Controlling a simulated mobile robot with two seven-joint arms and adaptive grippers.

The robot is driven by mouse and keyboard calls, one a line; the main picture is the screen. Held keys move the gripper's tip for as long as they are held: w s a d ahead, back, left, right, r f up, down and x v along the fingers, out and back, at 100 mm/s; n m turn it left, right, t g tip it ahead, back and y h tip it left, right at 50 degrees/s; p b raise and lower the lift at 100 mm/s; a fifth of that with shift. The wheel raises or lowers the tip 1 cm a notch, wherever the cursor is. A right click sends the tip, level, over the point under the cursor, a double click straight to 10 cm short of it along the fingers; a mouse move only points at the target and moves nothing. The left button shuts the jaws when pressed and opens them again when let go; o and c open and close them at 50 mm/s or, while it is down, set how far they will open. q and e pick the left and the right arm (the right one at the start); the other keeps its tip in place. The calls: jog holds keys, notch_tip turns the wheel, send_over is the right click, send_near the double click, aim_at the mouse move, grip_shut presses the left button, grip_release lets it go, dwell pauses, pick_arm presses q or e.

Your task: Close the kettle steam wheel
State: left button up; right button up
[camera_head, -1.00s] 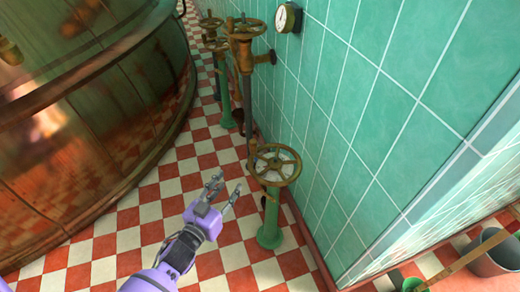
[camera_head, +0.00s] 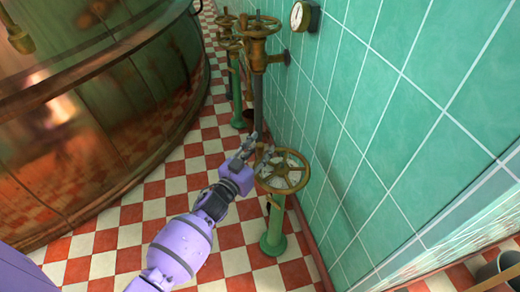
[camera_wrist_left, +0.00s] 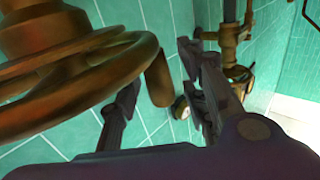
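A brass handwheel with spokes (camera_head: 283,171) tops a green pedestal by the tiled wall in the head view. My left gripper (camera_head: 256,152) is at the wheel's left, far edge, its fingertips overlapping the rim in the picture. In the left wrist view the wheel (camera_wrist_left: 75,85) fills the left side, very close. A short brass peg (camera_wrist_left: 159,80) hangs by its rim, between the spread fingers of my left gripper (camera_wrist_left: 160,95). The gripper looks open; I cannot tell whether it touches the wheel or peg. My right gripper does not show.
More brass wheels on pipes (camera_head: 257,27) stand farther along the green tiled wall (camera_head: 400,110). A round gauge (camera_head: 304,16) is on that wall. A large copper kettle (camera_head: 90,120) is at left. A grey bucket (camera_head: 500,268) is at lower right. Checkered floor (camera_head: 180,185) lies open between.

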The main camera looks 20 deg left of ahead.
pick_arm(q)
grip_shut()
jog(key=shift+w+m+h, duration=0.25)
jog(key=shift+m+h, duration=0.15)
jog(key=shift+h, duration=0.2)
dwell(0.3)
